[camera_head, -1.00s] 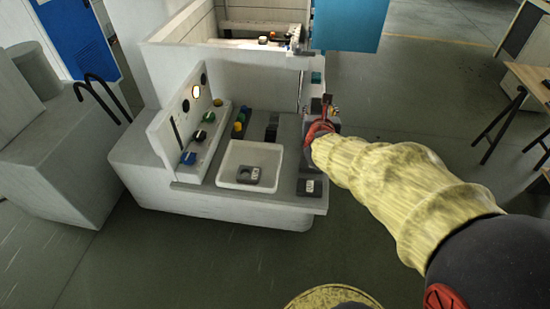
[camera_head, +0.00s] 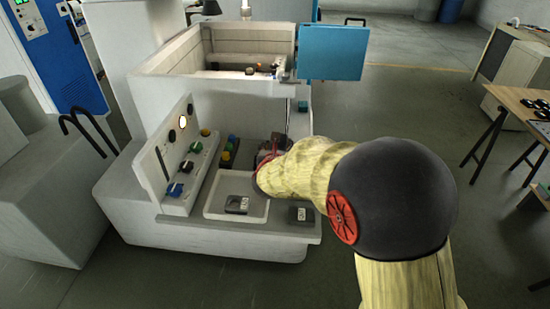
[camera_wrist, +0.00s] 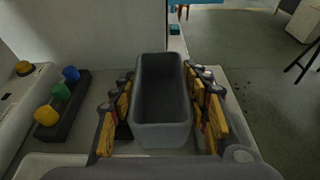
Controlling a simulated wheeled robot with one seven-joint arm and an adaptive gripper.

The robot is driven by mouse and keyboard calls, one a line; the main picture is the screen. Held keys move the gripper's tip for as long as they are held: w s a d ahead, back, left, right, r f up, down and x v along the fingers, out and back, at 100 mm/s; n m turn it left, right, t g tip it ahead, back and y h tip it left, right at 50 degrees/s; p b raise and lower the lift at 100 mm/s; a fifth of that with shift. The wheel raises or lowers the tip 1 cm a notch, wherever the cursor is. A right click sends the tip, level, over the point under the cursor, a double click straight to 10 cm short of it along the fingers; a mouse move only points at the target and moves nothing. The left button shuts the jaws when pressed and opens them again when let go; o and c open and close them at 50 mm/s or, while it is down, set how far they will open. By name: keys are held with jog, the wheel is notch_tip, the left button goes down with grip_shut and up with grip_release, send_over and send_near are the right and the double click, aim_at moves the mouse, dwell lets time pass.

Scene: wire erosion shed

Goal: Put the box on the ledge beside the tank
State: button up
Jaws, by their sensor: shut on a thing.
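A grey open-topped box (camera_wrist: 160,138) is upright between the yellow-padded fingers of my gripper (camera_wrist: 162,115) in the wrist view. My gripper is shut on its two long sides. In the head view my gripper (camera_head: 268,152) is over the back part of the grey ledge (camera_head: 297,231), mostly hidden by my arm, and I cannot make out the box clearly there. The white-walled tank (camera_head: 215,92) rises behind the ledge, with a blue door panel (camera_head: 332,52) at its right. I cannot tell whether the box touches the ledge.
A white shallow tray (camera_head: 216,205) holds a grey block (camera_head: 237,204). A dark block (camera_head: 300,214) lies right of it. A panel with coloured knobs (camera_head: 190,166) stands left. A block with several coloured caps (camera_wrist: 60,105) is left of the box. A table (camera_head: 520,105) is far right.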

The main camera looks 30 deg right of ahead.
jog(key=shift+w+a+f, duration=0.3)
jog(key=shift+w+f, duration=0.15)
jog(key=shift+f, duration=0.25)
jog(key=shift+f+b, duration=0.6)
jog(key=shift+f, duration=0.85)
jog(key=shift+f, duration=0.15)
jog(key=o, duration=1.2)
jog(key=shift+o, duration=0.2)
